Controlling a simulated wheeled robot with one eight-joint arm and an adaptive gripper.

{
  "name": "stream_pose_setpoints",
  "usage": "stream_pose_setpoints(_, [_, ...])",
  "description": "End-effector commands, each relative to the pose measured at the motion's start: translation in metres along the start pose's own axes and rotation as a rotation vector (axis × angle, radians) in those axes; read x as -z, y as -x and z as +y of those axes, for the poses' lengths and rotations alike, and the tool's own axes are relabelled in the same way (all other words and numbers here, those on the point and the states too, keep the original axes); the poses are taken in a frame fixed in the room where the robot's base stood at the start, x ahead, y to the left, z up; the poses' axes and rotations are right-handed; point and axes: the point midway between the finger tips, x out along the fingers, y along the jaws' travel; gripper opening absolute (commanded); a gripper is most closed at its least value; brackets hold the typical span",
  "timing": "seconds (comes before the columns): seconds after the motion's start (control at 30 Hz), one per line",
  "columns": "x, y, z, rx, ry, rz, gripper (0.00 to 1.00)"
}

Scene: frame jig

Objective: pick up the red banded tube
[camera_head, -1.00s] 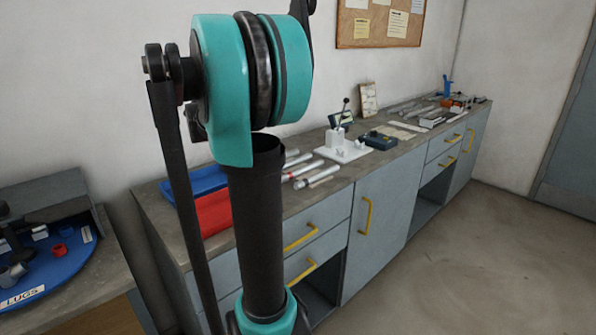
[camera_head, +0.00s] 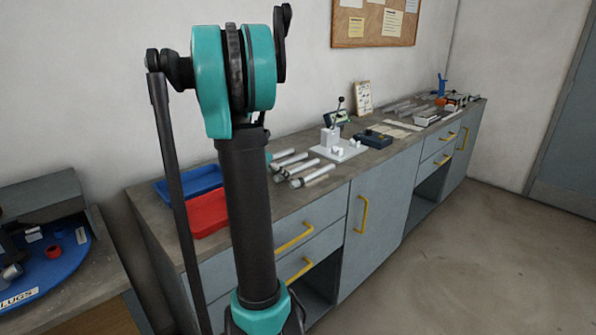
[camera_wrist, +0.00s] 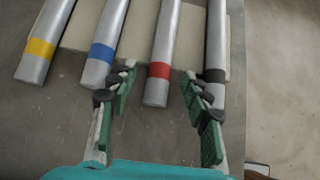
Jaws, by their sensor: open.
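The red banded tube (camera_wrist: 164,52) is a silver tube with a red band near its lower end, in the wrist view. My gripper (camera_wrist: 158,82) is open, its two green-padded fingers on either side of this tube's lower end, apart from it. The left finger is close to the blue banded tube (camera_wrist: 106,42) and the right finger overlaps the black banded tube (camera_wrist: 215,45); I cannot tell whether they touch. In the head view the tubes (camera_head: 300,170) lie on the bench beside my arm; the bands are too small to tell there, and my gripper is hidden.
A yellow banded tube (camera_wrist: 45,40) lies at the far left. The tubes rest across a pale block (camera_wrist: 138,25). On the bench (camera_head: 335,178) are a red tray (camera_head: 208,214), a blue tray (camera_head: 190,183) and a white fixture with a lever (camera_head: 340,148).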

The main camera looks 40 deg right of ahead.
Motion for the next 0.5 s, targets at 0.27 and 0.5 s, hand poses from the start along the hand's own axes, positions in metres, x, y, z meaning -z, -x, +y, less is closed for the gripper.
stream_pose_setpoints(0.27, [0.0001, -0.0123, 0.0003, -0.001, -0.001, 0.0, 0.48])
stream_pose_setpoints(0.5, [0.0001, -0.012, 0.0003, -0.001, 0.0, 0.0, 0.31])
